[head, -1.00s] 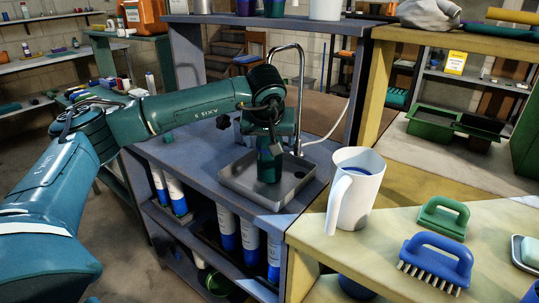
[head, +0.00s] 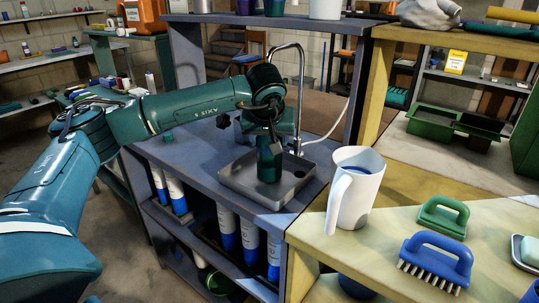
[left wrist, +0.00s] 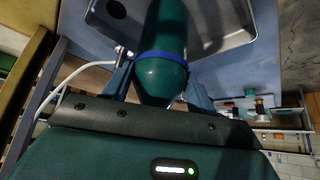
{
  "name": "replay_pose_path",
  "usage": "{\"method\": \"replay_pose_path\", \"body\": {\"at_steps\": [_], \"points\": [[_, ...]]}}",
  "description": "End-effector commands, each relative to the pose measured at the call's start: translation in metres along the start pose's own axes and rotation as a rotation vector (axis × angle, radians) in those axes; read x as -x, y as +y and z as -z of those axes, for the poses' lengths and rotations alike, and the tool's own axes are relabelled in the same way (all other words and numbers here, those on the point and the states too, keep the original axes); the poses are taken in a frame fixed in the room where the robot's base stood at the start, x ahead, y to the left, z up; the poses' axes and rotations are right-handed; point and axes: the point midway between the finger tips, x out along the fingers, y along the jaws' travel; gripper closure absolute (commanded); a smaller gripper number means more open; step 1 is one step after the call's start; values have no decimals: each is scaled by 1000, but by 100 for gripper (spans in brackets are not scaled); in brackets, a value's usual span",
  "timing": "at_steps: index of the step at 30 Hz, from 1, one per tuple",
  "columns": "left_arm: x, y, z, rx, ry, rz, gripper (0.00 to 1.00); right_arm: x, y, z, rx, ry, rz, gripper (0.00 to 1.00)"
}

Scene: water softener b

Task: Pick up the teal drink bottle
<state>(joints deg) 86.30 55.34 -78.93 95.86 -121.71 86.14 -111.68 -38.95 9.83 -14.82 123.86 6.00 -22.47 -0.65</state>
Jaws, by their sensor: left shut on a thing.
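The teal drink bottle (head: 270,163) is upright at the metal sink basin (head: 232,183), under my left gripper (head: 268,138). I cannot tell whether its base touches the basin floor. In the left wrist view the bottle (left wrist: 162,77) shows its rounded teal end and a blue band, between the two fingers of my left gripper (left wrist: 160,88). The gripper is shut on the bottle. The fingers' contact with it is partly hidden. My right gripper is out of view.
A tall curved tap (head: 300,85) stands close behind the bottle. A white pitcher (head: 357,190), a green brush (head: 443,216) and a blue brush (head: 437,262) sit on the bench at right. A shelf above the sink holds several containers. White-and-blue cartridges (head: 249,240) stand below.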

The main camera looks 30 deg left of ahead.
Motion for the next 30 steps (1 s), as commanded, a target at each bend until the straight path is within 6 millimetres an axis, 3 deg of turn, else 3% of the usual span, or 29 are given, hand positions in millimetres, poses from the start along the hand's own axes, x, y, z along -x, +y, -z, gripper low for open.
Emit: {"method": "replay_pose_path", "body": {"at_steps": [6, 16, 20, 30], "points": [[1, 0, 1, 2, 3, -1, 100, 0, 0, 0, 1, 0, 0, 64], [13, 0, -1, 1, 4, -3, 100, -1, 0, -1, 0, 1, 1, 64], [32, 1, -9, -2, 6, -4, 100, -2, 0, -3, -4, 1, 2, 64], [107, 1, -53, -3, 7, -4, 100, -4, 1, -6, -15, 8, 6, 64]]}}
